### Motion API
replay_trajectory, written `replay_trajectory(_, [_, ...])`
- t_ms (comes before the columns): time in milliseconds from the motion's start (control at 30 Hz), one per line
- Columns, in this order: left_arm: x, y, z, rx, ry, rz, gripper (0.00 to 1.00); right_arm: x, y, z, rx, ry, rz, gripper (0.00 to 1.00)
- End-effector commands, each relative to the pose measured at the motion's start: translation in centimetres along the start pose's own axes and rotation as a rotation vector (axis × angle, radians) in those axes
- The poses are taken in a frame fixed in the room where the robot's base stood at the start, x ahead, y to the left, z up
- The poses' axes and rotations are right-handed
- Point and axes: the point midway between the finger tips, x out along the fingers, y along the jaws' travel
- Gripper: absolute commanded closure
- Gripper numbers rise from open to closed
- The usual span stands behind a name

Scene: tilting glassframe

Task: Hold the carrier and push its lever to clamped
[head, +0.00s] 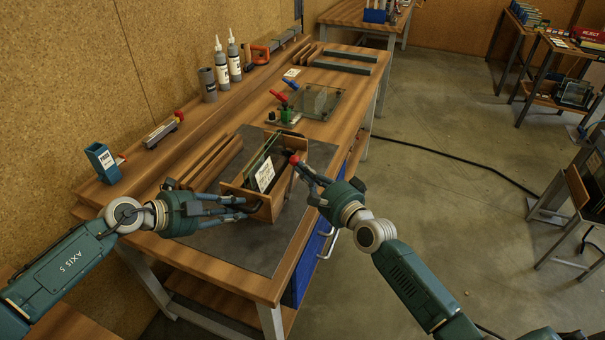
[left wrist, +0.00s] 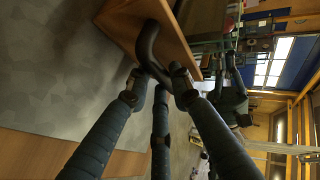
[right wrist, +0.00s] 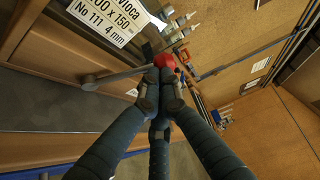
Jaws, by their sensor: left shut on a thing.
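The carrier (head: 268,208) is a wooden box on the grey mat, with dark glass panes and a white label (head: 264,176) standing in it. My left gripper (head: 250,205) is shut on the dark handle (left wrist: 148,48) at its near end. The carrier's lever shows in the right wrist view as a grey rod (right wrist: 118,75) ending in a red knob (right wrist: 165,62). The red knob also shows in the head view (head: 294,159). My right gripper (right wrist: 160,92) has its fingertips close together, right at the knob; I cannot tell whether they touch it.
The grey mat (head: 240,243) covers the near bench. Wooden strips (head: 205,163) lie left of the carrier. A glass plate with red and blue handled clamps (head: 284,104) is behind it. Bottles (head: 234,60) and a blue holder (head: 102,160) stand along the wall side.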

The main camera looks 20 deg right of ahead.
Motion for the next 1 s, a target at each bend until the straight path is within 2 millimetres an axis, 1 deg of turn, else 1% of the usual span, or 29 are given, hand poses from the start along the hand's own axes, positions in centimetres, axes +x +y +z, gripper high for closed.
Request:
replay_trajectory(233, [0.1, 0.1, -0.1, 0.001, 0.003, 0.002, 1.0, -0.1, -0.1, 0.0, -0.001, 0.0, -0.002, 1.0])
replay_trajectory(367, [0.1, 0.1, -0.1, 0.001, 0.003, 0.002, 1.0, -0.9, 0.1, 0.0, -0.001, 0.0, 0.0, 1.0])
replay_trajectory(467, [0.1, 0.1, -0.1, 0.0, 0.002, 0.002, 1.0, -2.5, 0.1, 0.0, -0.001, 0.0, 0.001, 1.0])
replay_trajectory(800, [0.1, 0.1, -0.1, 0.0, 0.002, 0.002, 1.0, -10.3, 0.0, 0.0, -0.002, -0.001, 0.003, 1.0])
replay_trajectory(900, [0.1, 0.1, -0.1, 0.0, 0.002, 0.002, 1.0, -12.0, -0.1, 0.0, -0.003, 0.0, 0.002, 1.0])
replay_trajectory(1000, [0.1, 0.1, -0.1, 0.0, 0.002, 0.002, 1.0, -13.1, -0.1, 0.0, -0.001, 0.0, 0.002, 1.0])
